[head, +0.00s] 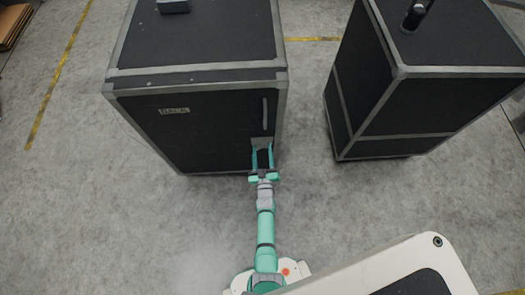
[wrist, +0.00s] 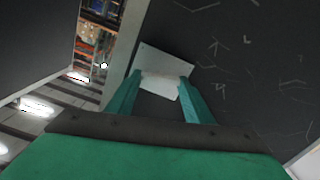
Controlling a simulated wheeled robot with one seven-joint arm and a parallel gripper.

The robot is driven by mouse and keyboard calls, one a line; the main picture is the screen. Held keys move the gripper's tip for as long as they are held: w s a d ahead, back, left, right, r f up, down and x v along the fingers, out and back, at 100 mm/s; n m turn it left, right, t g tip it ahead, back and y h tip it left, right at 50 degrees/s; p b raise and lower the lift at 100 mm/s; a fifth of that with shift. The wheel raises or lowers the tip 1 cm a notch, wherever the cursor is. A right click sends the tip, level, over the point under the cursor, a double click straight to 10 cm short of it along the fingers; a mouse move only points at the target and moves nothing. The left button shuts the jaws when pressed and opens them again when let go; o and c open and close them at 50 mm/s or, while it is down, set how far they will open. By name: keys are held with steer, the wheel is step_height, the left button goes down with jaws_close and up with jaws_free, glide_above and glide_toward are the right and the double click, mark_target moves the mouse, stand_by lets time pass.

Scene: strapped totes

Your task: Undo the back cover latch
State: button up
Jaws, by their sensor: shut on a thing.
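A tall black case (head: 190,125) with grey edge trim stands in the middle of the head view. The face toward me carries a small label (head: 174,110), likely reading "BACK". The latch, a grey plate (head: 262,142), sits near that face's right edge, below a slim vertical handle (head: 265,113). My gripper (head: 262,152) reaches up to it with two teal fingers. In the wrist view the latch shows as a pale, tilted plate (wrist: 160,66). My fingertips (wrist: 157,84) are shut on its lower part. How the latch fastens behind the plate cannot be seen.
A second black case (head: 430,90) stands to the right, with a gap of floor between the two. A dark object (head: 173,5) lies on top of the first case. Brown boards (head: 12,25) lie at the far left. The concrete floor (head: 80,200) at left is clear.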

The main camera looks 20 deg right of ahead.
steer(key=shift+a+f+n, duration=0.1)
steer(key=shift+n, duration=3.6)
steer(key=shift+a+f+n, duration=0.1)
steer(key=shift+n, duration=3.6)
steer(key=o, duration=1.1)
steer(key=shift+c, duration=0.2)
steer(key=v, duration=1)
steer(key=shift+s, duration=0.35)
steer(key=shift+w, duration=0.1)
